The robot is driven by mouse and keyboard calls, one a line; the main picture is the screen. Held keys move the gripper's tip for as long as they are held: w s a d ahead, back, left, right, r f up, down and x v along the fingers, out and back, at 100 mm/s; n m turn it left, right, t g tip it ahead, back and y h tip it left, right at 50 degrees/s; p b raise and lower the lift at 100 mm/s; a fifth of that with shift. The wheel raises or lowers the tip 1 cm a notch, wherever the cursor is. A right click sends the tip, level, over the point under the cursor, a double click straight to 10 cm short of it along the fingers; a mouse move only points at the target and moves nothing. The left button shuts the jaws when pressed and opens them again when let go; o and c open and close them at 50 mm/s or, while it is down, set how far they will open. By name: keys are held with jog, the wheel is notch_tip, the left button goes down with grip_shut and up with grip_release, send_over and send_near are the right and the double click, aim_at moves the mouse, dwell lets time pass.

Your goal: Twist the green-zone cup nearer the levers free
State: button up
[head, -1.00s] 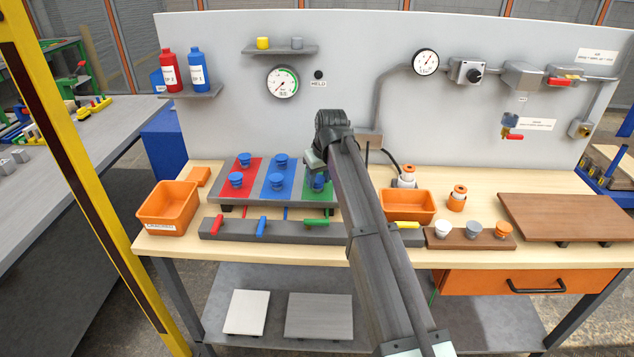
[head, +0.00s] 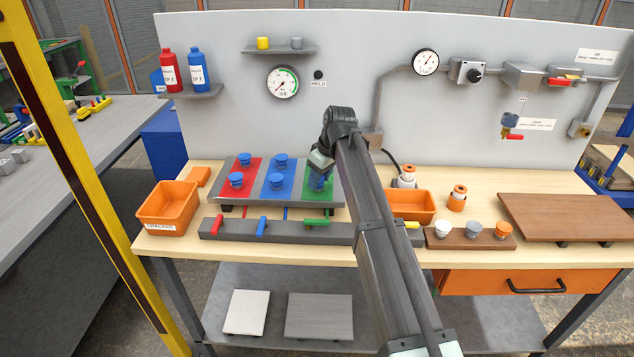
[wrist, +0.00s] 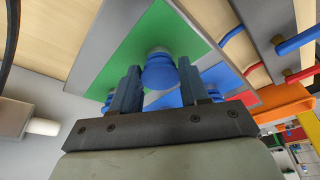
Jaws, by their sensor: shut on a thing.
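The green zone (wrist: 130,50) of the board lies under my gripper, and part of it shows in the head view (head: 327,191). My gripper (wrist: 159,78) is shut on a blue cup (wrist: 158,72), one finger on each side of it. This cup is on the lever side of the green zone. Another blue cup (wrist: 108,103) shows partly behind the left finger. In the head view my gripper (head: 319,178) hides most of the held cup. Whether the cup's base still touches the board is hidden.
Red and blue zones left of the green one hold several blue cups (head: 237,180). The lever rail, with red (head: 217,224), blue (head: 262,227) and green (head: 316,222) levers, runs along the front. Orange bins stand left (head: 167,207) and right (head: 412,206).

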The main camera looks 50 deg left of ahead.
jog(key=n+g, duration=0.1)
jog(key=n, duration=0.3)
jog(key=shift+w, duration=0.15)
jog(key=n, duration=0.2)
jog(key=shift+w+a+n+g+h, duration=0.15)
jog(key=shift+a+n+g+h, duration=0.05)
jog(key=shift+n+g+h, duration=0.2)
jog(key=o, duration=0.5)
jog(key=shift+n, duration=0.3)
jog(key=o, duration=0.6)
jog(key=shift+d, duration=0.1)
jog(key=shift+c, duration=0.2)
jog(key=shift+r, duration=0.1)
jog(key=v, duration=1.3)
jog(key=shift+r, duration=0.35)
